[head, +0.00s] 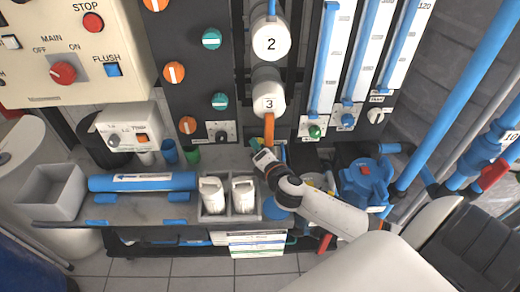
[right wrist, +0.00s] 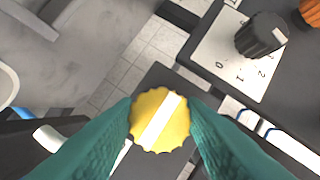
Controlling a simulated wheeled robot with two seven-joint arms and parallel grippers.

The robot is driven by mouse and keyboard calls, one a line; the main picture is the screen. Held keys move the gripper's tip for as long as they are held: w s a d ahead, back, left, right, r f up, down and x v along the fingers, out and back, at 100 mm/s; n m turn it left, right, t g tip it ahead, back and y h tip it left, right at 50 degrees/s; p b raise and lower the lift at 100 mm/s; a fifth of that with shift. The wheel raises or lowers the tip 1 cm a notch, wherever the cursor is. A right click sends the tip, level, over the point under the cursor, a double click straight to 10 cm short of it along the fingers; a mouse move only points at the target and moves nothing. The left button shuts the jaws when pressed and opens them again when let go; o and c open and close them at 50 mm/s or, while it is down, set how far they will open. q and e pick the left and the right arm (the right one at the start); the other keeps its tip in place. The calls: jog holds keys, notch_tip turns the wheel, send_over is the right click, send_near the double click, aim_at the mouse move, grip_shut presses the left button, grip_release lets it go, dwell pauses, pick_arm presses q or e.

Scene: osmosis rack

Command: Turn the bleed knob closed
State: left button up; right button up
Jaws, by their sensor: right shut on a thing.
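A yellow scalloped knob (right wrist: 160,120) with a white stripe across its face sits between the two teal fingers of my right gripper (right wrist: 160,126) in the right wrist view. The fingers press on it from both sides, so the gripper is shut on it. The stripe runs diagonally, from lower left to upper right. In the head view my right gripper (head: 256,150) is at the rack front, just below the white cylinder marked 3 (head: 268,100). I cannot make out the yellow knob there; the gripper seems to hide it. My left gripper is not in view.
A black dial knob (right wrist: 262,36) on a white numbered plate is close by, with an orange knob beyond. A grey tray with two white bottles (head: 228,216) and a blue cylinder (head: 142,182) lie on the bench left of my arm. A blue pump (head: 366,182) stands right.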

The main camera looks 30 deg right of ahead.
jog(key=o, duration=1)
jog(key=b+v, duration=0.1)
jog(key=v, duration=1.1)
jog(key=shift+s+d+r+p, duration=0.35)
jog(key=shift+d+r+p, duration=0.2)
jog(key=shift+r+p, duration=0.6)
jog(key=shift+s+d+r+p, duration=0.35)
jog(key=shift+d+r+p, duration=0.2)
jog(key=shift+r+p, duration=0.65)
jog(key=shift+s+d+r+p, duration=0.35)
jog(key=shift+d+r+p, duration=0.2)
jog(key=shift+r+p, duration=0.6)
